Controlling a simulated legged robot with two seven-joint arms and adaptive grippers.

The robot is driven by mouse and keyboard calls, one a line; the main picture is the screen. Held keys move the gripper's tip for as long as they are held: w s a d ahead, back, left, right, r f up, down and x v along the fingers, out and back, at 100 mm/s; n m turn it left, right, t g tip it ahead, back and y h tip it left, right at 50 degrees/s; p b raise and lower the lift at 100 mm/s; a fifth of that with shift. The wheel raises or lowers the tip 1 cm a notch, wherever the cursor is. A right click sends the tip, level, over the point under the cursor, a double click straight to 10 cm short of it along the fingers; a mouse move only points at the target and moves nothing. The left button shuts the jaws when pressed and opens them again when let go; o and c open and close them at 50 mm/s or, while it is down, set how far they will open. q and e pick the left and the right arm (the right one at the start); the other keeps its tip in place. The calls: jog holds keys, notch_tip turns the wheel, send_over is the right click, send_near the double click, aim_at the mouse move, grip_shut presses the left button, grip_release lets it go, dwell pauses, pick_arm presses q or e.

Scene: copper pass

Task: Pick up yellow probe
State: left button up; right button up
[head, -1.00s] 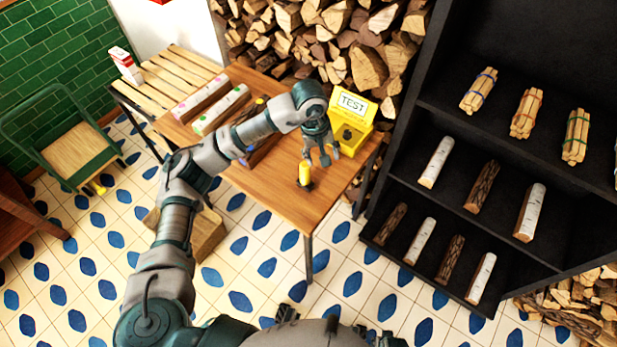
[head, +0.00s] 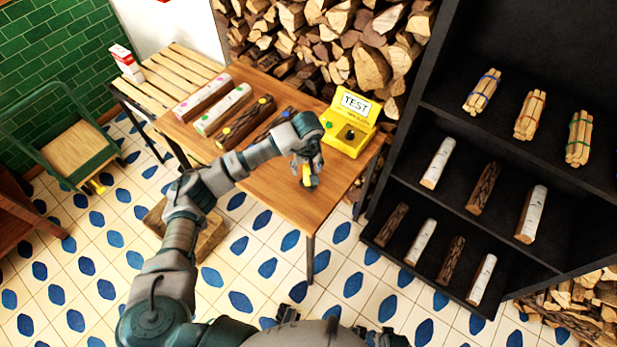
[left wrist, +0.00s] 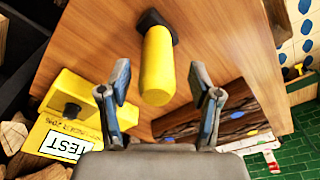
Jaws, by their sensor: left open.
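The yellow probe (left wrist: 157,65) stands in a dark base on the wooden table in the left wrist view. In the head view the probe (head: 306,172) is mostly hidden by my left gripper (head: 306,170), which is right at it. In the left wrist view my left gripper (left wrist: 160,98) is open, one finger on each side of the probe's near end, with gaps between fingers and probe. My right gripper cannot be made out.
A yellow TEST box (head: 350,125) stands at the table's (head: 285,200) back right. Several logs with coloured dots (head: 202,97) lie at the table's left. A dark shelf (head: 400,215) with logs and bundles stands to the right. Firewood (head: 365,65) is stacked behind.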

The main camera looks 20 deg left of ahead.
pick_arm(q)
notch_tip(320, 180, down, 3)
jog(key=shift+a+f, duration=0.1)
jog(key=shift+a, duration=0.05)
jog(key=shift+f, duration=0.35)
jog(key=shift+w, duration=0.1)
jog(key=shift+d, duration=0.55)
jog(key=c, duration=1.2)
jog(key=shift+a, duration=0.4)
grip_shut()
